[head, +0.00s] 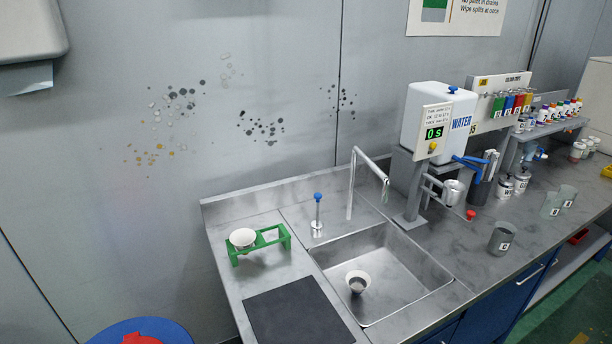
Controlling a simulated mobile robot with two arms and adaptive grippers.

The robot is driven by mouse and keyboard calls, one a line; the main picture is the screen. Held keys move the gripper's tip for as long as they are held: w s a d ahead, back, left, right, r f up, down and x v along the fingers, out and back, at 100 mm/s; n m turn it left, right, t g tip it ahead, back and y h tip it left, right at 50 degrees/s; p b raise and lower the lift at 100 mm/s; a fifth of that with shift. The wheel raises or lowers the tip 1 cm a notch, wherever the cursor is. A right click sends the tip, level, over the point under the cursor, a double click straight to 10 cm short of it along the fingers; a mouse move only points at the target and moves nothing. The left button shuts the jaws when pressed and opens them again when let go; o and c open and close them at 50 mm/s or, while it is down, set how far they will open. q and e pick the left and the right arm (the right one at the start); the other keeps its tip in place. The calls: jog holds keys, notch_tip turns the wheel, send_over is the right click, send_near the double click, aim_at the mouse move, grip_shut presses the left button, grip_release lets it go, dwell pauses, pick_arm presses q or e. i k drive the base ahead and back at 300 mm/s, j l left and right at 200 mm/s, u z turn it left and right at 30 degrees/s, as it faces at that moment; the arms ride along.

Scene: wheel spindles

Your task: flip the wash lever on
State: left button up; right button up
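A small upright lever with a blue ball knob (317,197) stands on the steel deck behind the sink, left of the tap. I take it to be the wash lever. Its metal stem looks about vertical. The bent metal tap (371,165) reaches over the sink basin (412,277); I cannot make out any water running from it. A small pale cup with a dark inside (357,280) stands in the basin. Neither of my grippers is in view.
A green rack (275,238) with a white bowl (242,238) stands left of the sink, behind a dark mat (297,312). A white water tank (437,105) with a "0 s" display stands at right. Grey cups (501,240) occupy the right counter.

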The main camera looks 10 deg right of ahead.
aim_at(317, 196)
jog(key=k+j+u, duration=0.2)
jog(key=j, duration=0.5)
jog(key=j+u, duration=0.15)
jog(key=j, duration=0.55)
